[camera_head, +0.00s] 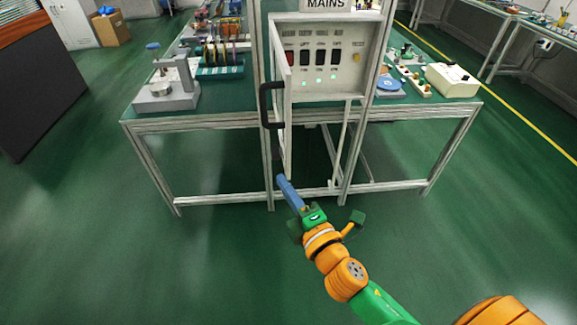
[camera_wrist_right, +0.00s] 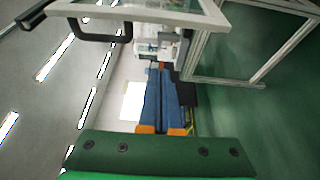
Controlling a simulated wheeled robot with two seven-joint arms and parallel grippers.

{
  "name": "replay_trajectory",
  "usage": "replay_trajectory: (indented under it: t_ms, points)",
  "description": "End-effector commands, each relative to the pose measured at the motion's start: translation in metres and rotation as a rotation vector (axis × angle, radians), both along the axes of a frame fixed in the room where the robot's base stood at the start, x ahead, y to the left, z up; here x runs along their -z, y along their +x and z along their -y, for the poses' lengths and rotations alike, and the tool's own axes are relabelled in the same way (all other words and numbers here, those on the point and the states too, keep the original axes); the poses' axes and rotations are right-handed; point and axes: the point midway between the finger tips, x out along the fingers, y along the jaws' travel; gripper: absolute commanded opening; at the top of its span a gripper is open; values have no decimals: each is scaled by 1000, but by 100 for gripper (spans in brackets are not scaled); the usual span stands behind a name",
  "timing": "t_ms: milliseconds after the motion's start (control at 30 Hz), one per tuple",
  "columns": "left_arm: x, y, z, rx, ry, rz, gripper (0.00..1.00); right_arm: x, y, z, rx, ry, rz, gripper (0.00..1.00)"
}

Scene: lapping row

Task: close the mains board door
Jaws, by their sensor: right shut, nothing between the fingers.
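The mains board (camera_head: 322,65) stands on the bench under a MAINS sign, its face with switches and green lights exposed. Its door (camera_head: 287,95) stands open, seen almost edge-on at the board's left side and swung out towards me. A black bar handle (camera_head: 265,105) is on the door's left face. My right gripper (camera_head: 281,181) is shut and empty, its blue fingers just below the door's lower part, apart from the handle. In the right wrist view, the fingers (camera_wrist_right: 162,70) lie below the door's pale frame (camera_wrist_right: 150,12), and the handle (camera_wrist_right: 98,36) shows to their upper left. My left gripper is out of view.
The green-topped bench (camera_head: 225,97) has metal legs and rails near my right arm. A grey press-like stand (camera_head: 170,90) is on its left side, and a cream box (camera_head: 452,80) is on its right. The green floor (camera_head: 90,250) before the bench is clear.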

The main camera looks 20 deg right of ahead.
Motion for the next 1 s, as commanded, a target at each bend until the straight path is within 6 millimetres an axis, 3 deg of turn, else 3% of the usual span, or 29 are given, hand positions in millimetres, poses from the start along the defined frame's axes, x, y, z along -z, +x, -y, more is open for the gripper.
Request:
replay_trajectory:
  t_ms: [433,500,700,1000]
  points:
    - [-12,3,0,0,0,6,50,-2,94,-11,0,4,-1,0]
    - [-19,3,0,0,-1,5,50,-2,87,5,2,1,-5,0]
    - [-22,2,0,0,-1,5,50,0,82,26,1,4,-4,0]
    - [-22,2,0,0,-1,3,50,0,81,29,0,5,-5,0]
